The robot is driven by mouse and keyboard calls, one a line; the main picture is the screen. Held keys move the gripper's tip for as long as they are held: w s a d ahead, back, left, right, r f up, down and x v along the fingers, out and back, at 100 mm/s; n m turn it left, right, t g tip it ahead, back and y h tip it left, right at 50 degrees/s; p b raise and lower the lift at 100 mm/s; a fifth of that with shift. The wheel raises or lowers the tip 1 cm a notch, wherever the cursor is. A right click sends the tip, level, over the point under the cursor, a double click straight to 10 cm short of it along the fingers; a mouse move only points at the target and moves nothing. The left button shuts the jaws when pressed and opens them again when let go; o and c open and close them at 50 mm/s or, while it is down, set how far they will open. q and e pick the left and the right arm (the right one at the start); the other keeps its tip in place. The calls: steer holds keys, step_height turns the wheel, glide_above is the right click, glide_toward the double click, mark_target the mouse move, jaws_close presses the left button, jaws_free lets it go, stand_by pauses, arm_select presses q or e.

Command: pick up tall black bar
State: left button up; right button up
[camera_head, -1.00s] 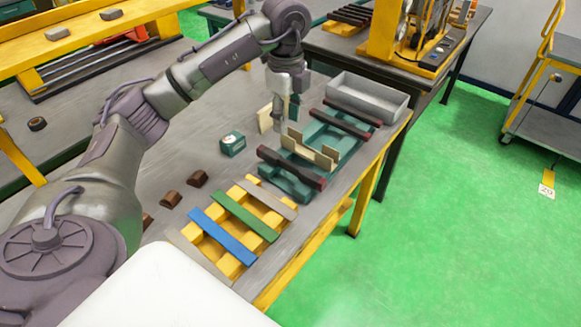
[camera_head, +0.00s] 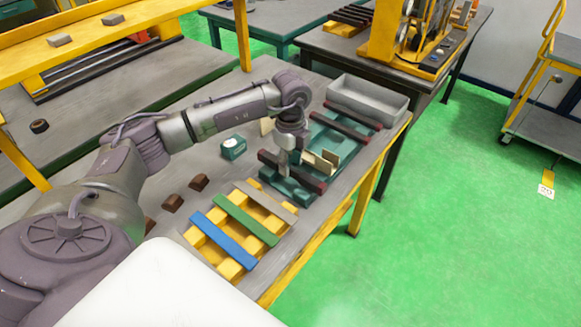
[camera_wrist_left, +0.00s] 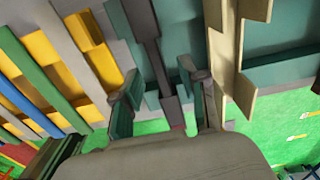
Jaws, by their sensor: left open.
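A long dark bar with dark reddish ends (camera_head: 309,180) lies across the near part of a teal fixture (camera_head: 318,142). It is the bar nearest my left gripper, and I take it for the black bar. My left gripper (camera_head: 286,166) points down just over this bar, hiding part of it. In the left wrist view the open fingers (camera_wrist_left: 160,92) stand on either side of the bar (camera_wrist_left: 146,22), which runs between them. I cannot tell whether they touch it. My right gripper is not in view.
Cream upright plates (camera_head: 325,160) stand on the fixture close beside the gripper. A yellow rack with blue, green and grey strips (camera_head: 247,221) is nearer. A grey tray (camera_head: 368,98), a small teal box (camera_head: 233,147) and brown blocks (camera_head: 199,182) are also on the table.

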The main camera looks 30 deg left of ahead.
arm_select(q)
steer(key=shift+f, duration=0.65)
jaws_close()
